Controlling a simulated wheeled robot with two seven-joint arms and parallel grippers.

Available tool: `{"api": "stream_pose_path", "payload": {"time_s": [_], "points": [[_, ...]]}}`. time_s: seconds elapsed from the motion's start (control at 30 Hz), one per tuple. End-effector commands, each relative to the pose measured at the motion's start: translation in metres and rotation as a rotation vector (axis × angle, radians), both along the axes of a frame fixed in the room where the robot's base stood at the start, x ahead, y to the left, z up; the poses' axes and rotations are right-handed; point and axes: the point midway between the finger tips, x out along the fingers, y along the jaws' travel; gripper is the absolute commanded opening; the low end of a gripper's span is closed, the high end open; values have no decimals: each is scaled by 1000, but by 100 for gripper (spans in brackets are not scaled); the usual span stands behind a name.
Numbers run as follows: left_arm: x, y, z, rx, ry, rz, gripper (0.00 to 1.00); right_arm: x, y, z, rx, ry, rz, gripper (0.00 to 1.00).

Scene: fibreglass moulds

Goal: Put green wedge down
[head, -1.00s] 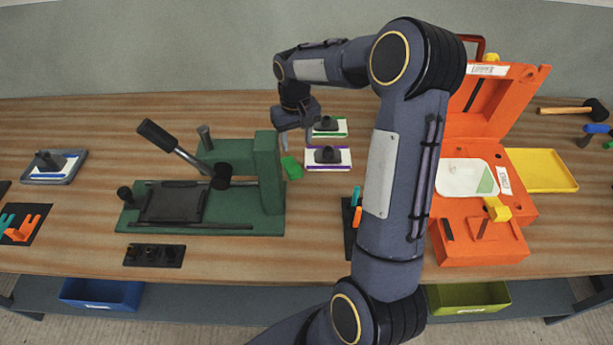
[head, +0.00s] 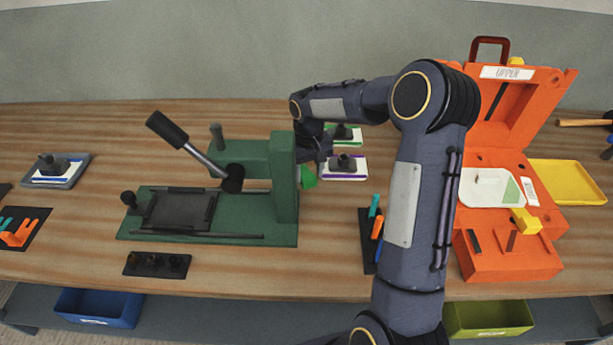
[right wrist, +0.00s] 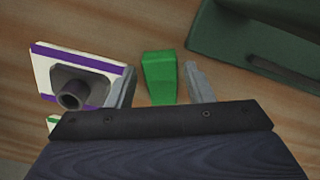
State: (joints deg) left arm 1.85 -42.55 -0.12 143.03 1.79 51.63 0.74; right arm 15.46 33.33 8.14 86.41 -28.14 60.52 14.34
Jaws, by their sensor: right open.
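The green wedge (head: 309,178) is on the table just right of the green press column, its top partly hidden by my right gripper (head: 310,165). In the right wrist view the wedge (right wrist: 160,76) lies between the two grey fingertips of that gripper (right wrist: 163,88). The gripper is open, and a gap shows on each side of the wedge. My left gripper is in neither view.
The green lever press (head: 285,190) stands close on the left. A purple-edged block (head: 345,174) and a green-edged block (head: 355,135) with dark knobs are close on the right. An orange open case (head: 510,255) is further right. Bare table lies in front.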

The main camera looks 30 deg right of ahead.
Motion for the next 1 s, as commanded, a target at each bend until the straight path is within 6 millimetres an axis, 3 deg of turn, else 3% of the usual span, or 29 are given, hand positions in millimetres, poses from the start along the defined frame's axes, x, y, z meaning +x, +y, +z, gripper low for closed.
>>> {"api": "stream_pose_path", "payload": {"time_s": [0.17,0.4,0.7,1.0], "points": [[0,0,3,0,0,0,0,0,0,-19,0,1,0,47],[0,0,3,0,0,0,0,0,0,-21,0,-1,0,47],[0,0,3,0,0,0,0,0,0,-21,-1,-2,0,10],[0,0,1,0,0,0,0,1,-1,-11,-3,-5,-1,9]]}}
